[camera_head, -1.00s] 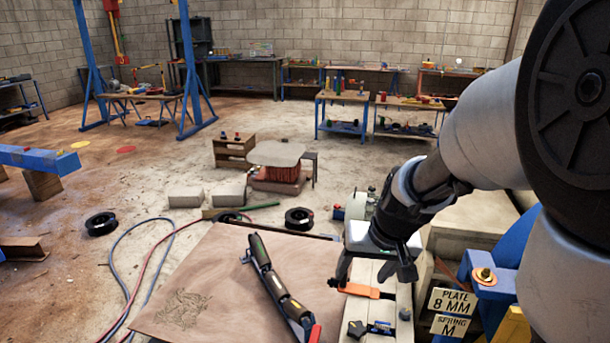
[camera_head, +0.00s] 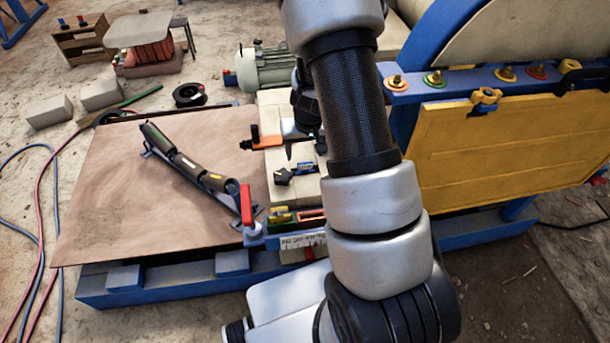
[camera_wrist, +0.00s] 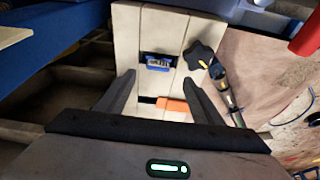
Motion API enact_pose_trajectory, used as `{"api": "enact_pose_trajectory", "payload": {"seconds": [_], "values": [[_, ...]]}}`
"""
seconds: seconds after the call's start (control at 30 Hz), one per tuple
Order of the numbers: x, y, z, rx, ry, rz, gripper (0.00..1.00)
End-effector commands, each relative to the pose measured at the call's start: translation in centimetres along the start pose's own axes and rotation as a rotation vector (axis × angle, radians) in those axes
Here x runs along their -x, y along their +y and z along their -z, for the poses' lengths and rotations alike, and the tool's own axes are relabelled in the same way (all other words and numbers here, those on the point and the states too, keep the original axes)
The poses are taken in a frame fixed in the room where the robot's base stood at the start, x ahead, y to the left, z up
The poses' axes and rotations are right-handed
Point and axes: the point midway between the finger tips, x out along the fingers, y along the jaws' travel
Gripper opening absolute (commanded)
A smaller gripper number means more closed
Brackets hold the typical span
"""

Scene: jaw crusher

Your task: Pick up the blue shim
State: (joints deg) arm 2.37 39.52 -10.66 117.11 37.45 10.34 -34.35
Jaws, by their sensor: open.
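A small blue piece (camera_wrist: 158,64), the only likely blue shim I see, sits in a dark slot of a pale block (camera_wrist: 127,40) in the wrist view. The fingers appear apart from the piece. In the head view my arm hides much of the gripper.
An orange clamp (camera_head: 262,140) lies on the pale block near my gripper. A red handle (camera_head: 246,205) stands at the front. A roller assembly (camera_head: 185,165) lies on the brown sheet (camera_head: 100,215) at the left. A yellow panel (camera_head: 500,150) and blue frame stand at the right.

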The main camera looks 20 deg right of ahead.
Motion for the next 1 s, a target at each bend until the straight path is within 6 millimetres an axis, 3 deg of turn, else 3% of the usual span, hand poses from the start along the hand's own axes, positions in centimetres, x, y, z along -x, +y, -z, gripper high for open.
{"api": "enact_pose_trajectory", "payload": {"seconds": [0.27,0.6,0.87,1.0], "values": [[-2.3,0.1,0.0,0.000,0.000,0.000,0.61],[-6.8,0.5,0.1,0.001,-0.001,0.000,0.61],[-7.0,0.5,0.1,0.001,0.000,0.000,0.61],[-7.0,0.5,0.1,0.001,0.000,0.000,0.41]]}}
